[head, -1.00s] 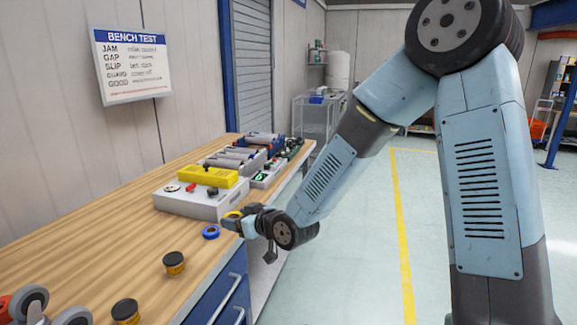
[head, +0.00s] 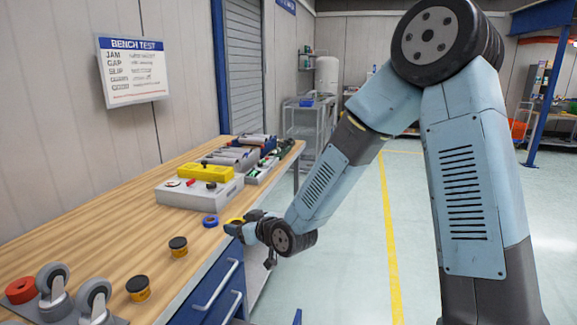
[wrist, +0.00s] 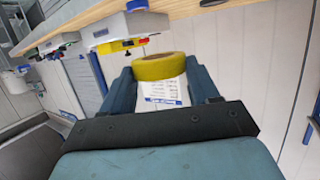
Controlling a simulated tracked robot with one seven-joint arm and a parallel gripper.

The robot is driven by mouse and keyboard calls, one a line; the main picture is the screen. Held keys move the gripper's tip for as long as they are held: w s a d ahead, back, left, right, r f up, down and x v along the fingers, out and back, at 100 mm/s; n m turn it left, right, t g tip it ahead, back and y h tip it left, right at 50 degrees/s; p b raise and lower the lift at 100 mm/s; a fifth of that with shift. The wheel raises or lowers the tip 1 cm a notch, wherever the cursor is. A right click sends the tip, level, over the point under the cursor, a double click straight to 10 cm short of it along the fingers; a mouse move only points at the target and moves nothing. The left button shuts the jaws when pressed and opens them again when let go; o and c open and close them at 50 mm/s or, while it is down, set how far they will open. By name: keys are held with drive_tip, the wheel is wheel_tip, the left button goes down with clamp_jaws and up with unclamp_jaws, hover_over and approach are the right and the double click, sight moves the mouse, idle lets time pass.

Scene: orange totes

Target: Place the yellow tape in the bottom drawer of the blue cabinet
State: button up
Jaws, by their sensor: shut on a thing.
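The yellow tape (wrist: 158,67) is a thick ring held between the two fingers of my gripper (wrist: 158,74) in the wrist view. In the head view a small yellow part of the tape (head: 235,220) shows at the fingertips of my gripper (head: 232,228), by the bench's right edge. The blue cabinet (head: 213,276) is under the wooden bench, with silver bar handles on its drawer fronts. The drawer fronts that show look shut. The cabinet's lower part is cut off by the frame, so I cannot see the bottom drawer clearly.
The floor (head: 345,235) right of the bench is clear.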

drive_tip(key=w+d+f+m+t+h, duration=0.2)
drive_tip(key=w+d+f+m+h, duration=0.3)
drive_tip(key=d, duration=0.7)
drive_tip(key=w+d+f+m+t+h, duration=0.1)
drive_tip(key=w+d+f+h, duration=0.15)
drive_tip(key=d+f, duration=0.7)
drive_tip(key=w+d+f+m+t+h, duration=0.2)
drive_tip(key=w+d+f+m+h, duration=0.15)
drive_tip(key=d, duration=1.05)
drive_tip(key=s+f, duration=0.5)
drive_tip(key=f, duration=0.2)
drive_tip(key=shift+d, duration=0.45)
